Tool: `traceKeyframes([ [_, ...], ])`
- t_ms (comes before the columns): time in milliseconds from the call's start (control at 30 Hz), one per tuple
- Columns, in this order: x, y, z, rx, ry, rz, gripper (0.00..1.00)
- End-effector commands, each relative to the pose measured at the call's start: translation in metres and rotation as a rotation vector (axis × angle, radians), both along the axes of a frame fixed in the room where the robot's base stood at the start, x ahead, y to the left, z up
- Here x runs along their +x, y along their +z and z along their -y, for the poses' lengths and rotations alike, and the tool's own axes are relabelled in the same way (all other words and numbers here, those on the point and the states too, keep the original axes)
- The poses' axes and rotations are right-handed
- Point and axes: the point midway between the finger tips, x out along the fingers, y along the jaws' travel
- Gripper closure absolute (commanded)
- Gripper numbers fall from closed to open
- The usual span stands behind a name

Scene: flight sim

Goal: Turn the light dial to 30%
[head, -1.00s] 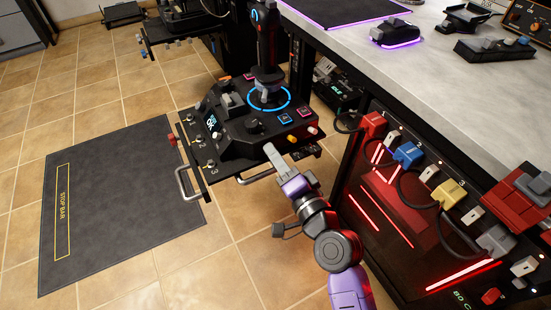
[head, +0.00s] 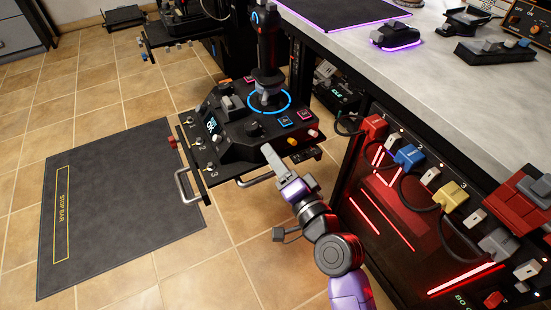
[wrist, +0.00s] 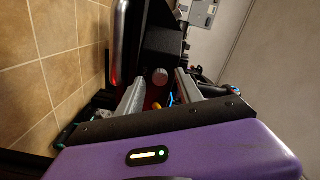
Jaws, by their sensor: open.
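The black control panel (head: 225,150) with a joystick stands at the centre of the head view. I cannot tell for sure which control is the light dial. My gripper (head: 268,151) is at the panel's front edge, just below that knob in the picture. In the wrist view my gripper (wrist: 159,88) is open, its two grey fingers apart.
A metal handle (head: 190,186) sticks out at the panel's front left. A dark cabinet with coloured plugs and cables (head: 407,155) stands close on the right, under the grey worktop (head: 440,75). A dark mat (head: 115,215) lies on the open tiled floor at left.

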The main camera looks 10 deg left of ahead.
Motion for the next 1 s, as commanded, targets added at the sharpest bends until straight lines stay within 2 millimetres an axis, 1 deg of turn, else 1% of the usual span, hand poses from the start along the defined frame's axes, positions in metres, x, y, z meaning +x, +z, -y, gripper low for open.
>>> traceKeyframes([
  [133, -0.002, 0.0, 0.002, 0.0, -0.001, 0.0, 0.57],
  [233, -0.01, 0.0, 0.008, 0.001, -0.002, -0.002, 0.57],
  [500, -0.047, 0.0, 0.032, 0.0, -0.002, -0.002, 0.57],
  [600, -0.057, -0.001, 0.039, 0.0, -0.001, -0.002, 0.57],
  [767, -0.064, 0.0, 0.043, 0.001, 0.0, -0.001, 0.57],
  [1000, -0.065, 0.0, 0.044, 0.0, 0.0, 0.0, 0.57],
])
